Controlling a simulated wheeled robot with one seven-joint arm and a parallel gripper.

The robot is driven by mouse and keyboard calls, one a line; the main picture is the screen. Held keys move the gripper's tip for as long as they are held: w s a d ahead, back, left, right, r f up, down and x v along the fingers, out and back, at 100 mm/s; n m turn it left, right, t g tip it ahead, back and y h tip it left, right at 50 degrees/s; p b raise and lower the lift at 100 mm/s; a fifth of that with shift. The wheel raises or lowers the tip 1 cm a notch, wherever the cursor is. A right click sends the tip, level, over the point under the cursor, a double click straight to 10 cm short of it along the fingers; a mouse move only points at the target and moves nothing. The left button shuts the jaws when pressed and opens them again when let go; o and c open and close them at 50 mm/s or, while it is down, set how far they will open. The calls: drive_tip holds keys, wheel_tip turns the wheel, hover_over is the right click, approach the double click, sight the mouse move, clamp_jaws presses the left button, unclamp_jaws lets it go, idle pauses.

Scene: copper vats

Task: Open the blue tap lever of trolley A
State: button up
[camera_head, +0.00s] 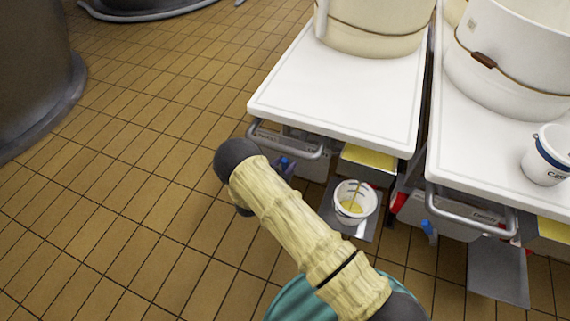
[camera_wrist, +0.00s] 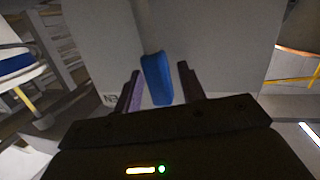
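A blue tap lever (camera_head: 283,165) shows on the front of the left trolley (camera_head: 330,110) in the head view, partly behind my arm. In the wrist view a blue lever (camera_wrist: 157,80) stands between the two fingers of my gripper (camera_wrist: 160,84), against a grey wall. The fingers are apart, with a gap at the lever's right side; contact on its left is unclear. The right trolley (camera_head: 455,170) has another blue lever (camera_head: 429,230). I cannot read which trolley is A. My gripper is hidden behind my arm in the head view.
A white cup (camera_head: 355,202) with yellow contents stands on a low grey plate under the left trolley's front. A red lever (camera_head: 399,203) is near it. Metal handles (camera_head: 290,145) project from the trolley fronts. Tiled floor (camera_head: 150,150) lies open to the left.

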drive_tip(key=shift+s+a+r+p, duration=0.2)
drive_tip(key=shift+s+a+p, duration=0.1)
drive_tip(key=shift+s, duration=0.05)
drive_tip(key=p+v, duration=0.4)
drive_tip(key=v, duration=1.2)
drive_tip(key=shift+s+f+p, duration=0.15)
drive_tip(key=shift+s+p, duration=0.1)
drive_tip(key=shift+p, duration=0.1)
